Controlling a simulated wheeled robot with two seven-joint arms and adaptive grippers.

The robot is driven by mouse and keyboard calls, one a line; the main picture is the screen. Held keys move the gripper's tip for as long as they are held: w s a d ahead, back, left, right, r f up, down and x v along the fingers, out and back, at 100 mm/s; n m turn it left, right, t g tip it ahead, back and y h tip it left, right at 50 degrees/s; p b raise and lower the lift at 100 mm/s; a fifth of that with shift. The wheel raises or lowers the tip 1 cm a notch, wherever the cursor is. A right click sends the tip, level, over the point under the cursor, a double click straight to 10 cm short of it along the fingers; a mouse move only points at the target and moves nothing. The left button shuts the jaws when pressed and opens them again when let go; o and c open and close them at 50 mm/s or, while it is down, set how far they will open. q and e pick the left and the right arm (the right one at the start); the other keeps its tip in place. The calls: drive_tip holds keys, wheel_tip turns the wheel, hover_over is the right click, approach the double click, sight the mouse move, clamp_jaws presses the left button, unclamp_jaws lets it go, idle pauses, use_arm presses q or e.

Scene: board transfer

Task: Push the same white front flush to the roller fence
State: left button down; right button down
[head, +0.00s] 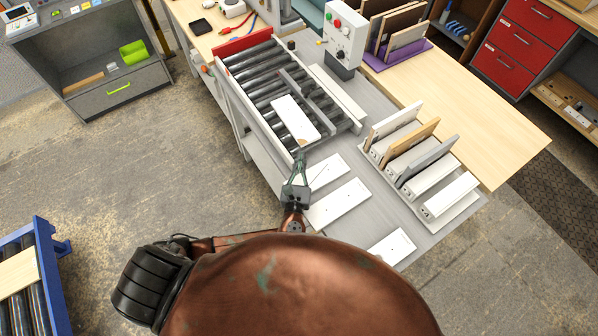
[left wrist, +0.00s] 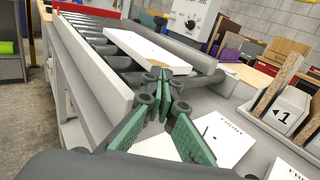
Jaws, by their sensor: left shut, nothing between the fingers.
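A white front (head: 294,116) lies flat on the dark rollers of the conveyor (head: 262,72), and it also shows in the left wrist view (left wrist: 145,47). A grey bar that looks like the roller fence (head: 296,86) runs along its right side; I cannot tell whether the two touch. My left gripper (head: 299,160) is at the near end of the conveyor, just short of the white front's near end. Its green fingertips (left wrist: 160,76) are together and empty, apart from the front as far as I can tell. My right gripper is not in view.
More white fronts (head: 338,203) lie on the grey bench, right of my left gripper. A slotted rack (head: 456,196) holding boards stands further right. A control box (head: 343,42) with buttons stands behind the conveyor. A pale side rail (left wrist: 88,62) borders the rollers.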

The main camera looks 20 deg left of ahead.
sight(303, 140)
use_arm(q)
drive_tip(key=shift+x, duration=1.55)
drive_tip(key=x, duration=0.5)
drive_tip(key=shift+w, duration=0.15)
